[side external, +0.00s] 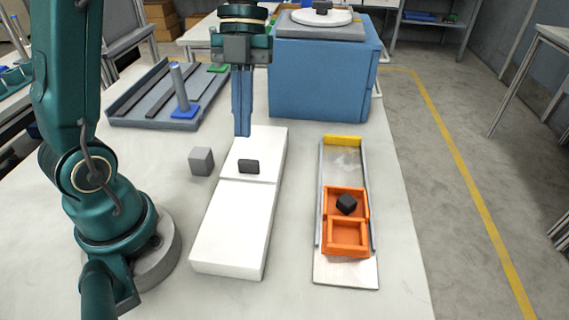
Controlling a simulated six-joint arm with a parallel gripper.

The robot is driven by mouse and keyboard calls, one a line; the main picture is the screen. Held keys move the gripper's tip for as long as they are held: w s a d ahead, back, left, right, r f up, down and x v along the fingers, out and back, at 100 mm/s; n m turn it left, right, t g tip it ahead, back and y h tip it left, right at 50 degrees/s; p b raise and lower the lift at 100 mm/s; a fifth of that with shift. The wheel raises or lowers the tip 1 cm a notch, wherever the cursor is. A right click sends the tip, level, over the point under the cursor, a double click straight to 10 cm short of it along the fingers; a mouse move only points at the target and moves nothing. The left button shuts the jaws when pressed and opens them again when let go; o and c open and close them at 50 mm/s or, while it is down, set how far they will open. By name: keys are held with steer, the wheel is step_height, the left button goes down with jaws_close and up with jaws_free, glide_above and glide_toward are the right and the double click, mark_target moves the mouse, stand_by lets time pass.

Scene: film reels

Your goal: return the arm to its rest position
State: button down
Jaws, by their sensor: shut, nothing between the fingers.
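My gripper (242,134) points straight down over the far end of a long white block (232,228). Its blue fingers are together with nothing between them. A small dark piece (249,167) sits on the white block, a little nearer the camera than the fingertips. Whether the fingertips touch the white block is hard to tell from this angle.
A grey cube (201,161) stands left of the white block. At right, an orange two-part tray (346,252) holds a black piece (347,204) on a rail. A blue box (322,85) stands behind. A grey tray (150,121) with a post (180,88) lies back left.

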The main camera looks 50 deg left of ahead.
steer(key=s+d+n+t+y, duration=0.1)
steer(key=s+n+t, duration=0.2)
steer(key=n, duration=1)
steer(key=s+d+n+t+y, duration=0.1)
steer(key=n+t, duration=0.4)
steer(key=n, duration=0.9)
steer(key=shift+s+d+r+y, duration=0.25)
steer(key=shift+s+d+y, duration=0.2)
steer(key=shift+s, duration=0.7)
